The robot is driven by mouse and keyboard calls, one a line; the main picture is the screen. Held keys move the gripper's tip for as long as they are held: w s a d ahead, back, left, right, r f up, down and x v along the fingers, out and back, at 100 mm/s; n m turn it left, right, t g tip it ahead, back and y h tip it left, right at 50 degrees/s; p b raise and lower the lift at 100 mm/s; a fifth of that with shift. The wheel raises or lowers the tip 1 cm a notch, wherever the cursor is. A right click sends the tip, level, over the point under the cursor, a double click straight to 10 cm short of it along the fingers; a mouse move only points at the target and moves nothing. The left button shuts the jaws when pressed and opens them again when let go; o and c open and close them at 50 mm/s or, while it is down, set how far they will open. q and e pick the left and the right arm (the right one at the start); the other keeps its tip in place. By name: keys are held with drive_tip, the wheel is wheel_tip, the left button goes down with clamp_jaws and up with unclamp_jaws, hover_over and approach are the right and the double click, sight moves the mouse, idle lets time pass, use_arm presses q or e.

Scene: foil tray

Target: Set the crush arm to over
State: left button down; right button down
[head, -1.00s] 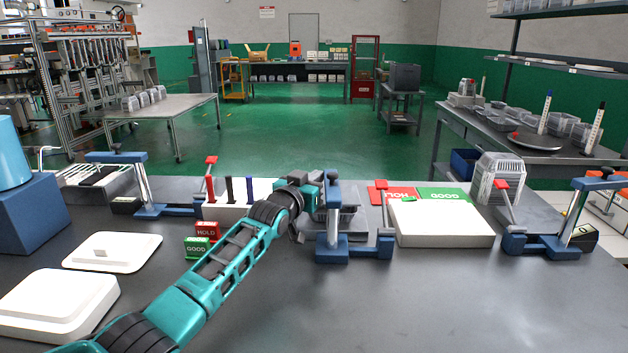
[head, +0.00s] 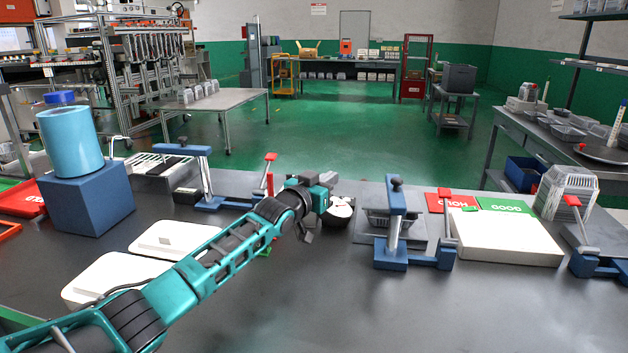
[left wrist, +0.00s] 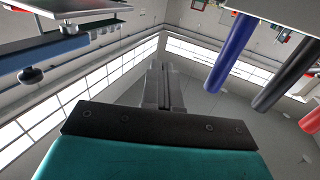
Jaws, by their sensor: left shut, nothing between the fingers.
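Several blue fixtures with swing arms on metal posts stand on the dark bench; I cannot tell by label which is the crush arm. The middle fixture's blue arm (head: 395,192) points towards me, over a grey foil tray (head: 378,219). The left fixture's arm (head: 182,150) lies sideways with a black knob on top. A blue arm with a dark knob (left wrist: 58,58) shows upper left in the left wrist view. My left gripper (head: 322,183) is left of the middle fixture, apart from it; its fingers are together and empty in the left wrist view (left wrist: 164,82). My right gripper is out of view.
A white block with red HOLD and green GOOD (head: 506,205) areas is right of the middle fixture. Red-handled levers (head: 447,208) stand by the fixtures. Blue (left wrist: 230,52) and dark rods hang close right in the wrist view.

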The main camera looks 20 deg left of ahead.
use_arm(q)
drive_tip(key=shift+s+a, duration=0.2)
drive_tip(key=shift+a, duration=0.55)
drive_tip(key=shift+s+a, duration=0.15)
drive_tip(key=shift+a, duration=0.6)
